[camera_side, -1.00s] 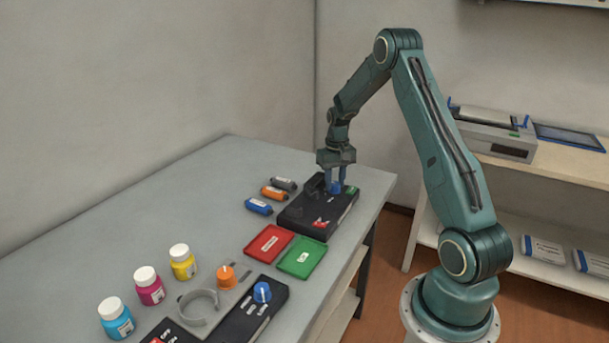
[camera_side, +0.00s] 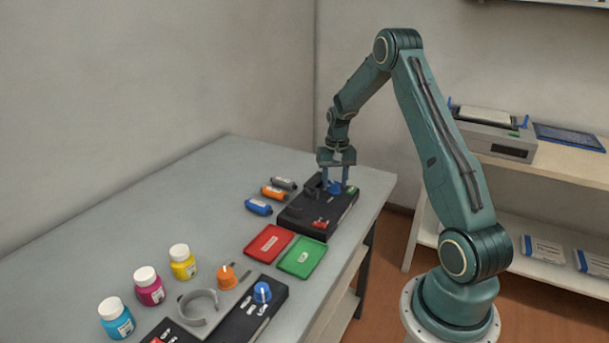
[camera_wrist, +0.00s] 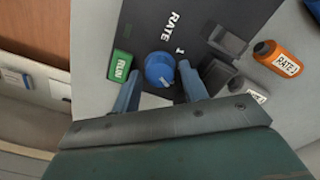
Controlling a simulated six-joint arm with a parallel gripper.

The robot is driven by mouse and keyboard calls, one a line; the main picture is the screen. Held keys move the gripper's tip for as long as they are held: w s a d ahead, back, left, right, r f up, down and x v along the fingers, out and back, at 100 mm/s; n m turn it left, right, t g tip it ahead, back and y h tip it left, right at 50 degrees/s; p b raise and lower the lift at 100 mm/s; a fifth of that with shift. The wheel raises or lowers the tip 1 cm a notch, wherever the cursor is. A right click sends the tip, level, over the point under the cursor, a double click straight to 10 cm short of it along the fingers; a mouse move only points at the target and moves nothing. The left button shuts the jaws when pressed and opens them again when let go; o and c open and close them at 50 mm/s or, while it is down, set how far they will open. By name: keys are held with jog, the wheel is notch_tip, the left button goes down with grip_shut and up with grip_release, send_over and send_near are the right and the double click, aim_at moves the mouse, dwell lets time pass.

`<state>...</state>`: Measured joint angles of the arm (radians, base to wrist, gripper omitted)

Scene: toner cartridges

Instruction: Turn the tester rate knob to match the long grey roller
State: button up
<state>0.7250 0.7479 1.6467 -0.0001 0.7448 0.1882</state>
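The tester (camera_side: 302,218) is a black box at the table's far right end. Its blue rate knob (camera_wrist: 159,68) sits beside the word RATE and a mark 1. The knob's white line points to the lower right in the wrist view, away from that mark. My gripper (camera_side: 335,184) is open, pointing down, with one finger on each side of the knob and a gap around it. The grey roller (camera_side: 283,183) lies left of the tester. A white label piece (camera_wrist: 257,95) at the wrist view's right is too cut off to read.
An orange roller (camera_wrist: 279,58) labelled RATE 1 and a blue roller (camera_side: 258,206) lie by the tester. A green RUN button (camera_wrist: 121,64) is near my finger. Red (camera_side: 268,243) and green (camera_side: 302,257) trays, another blue knob (camera_side: 262,292) and several bottles are nearer.

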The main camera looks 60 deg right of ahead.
aim_at(335, 184)
jog(key=shift+o, duration=0.4)
notch_tip(335, 184, up, 14)
dwell(0.7)
jog(key=shift+a, duration=0.1)
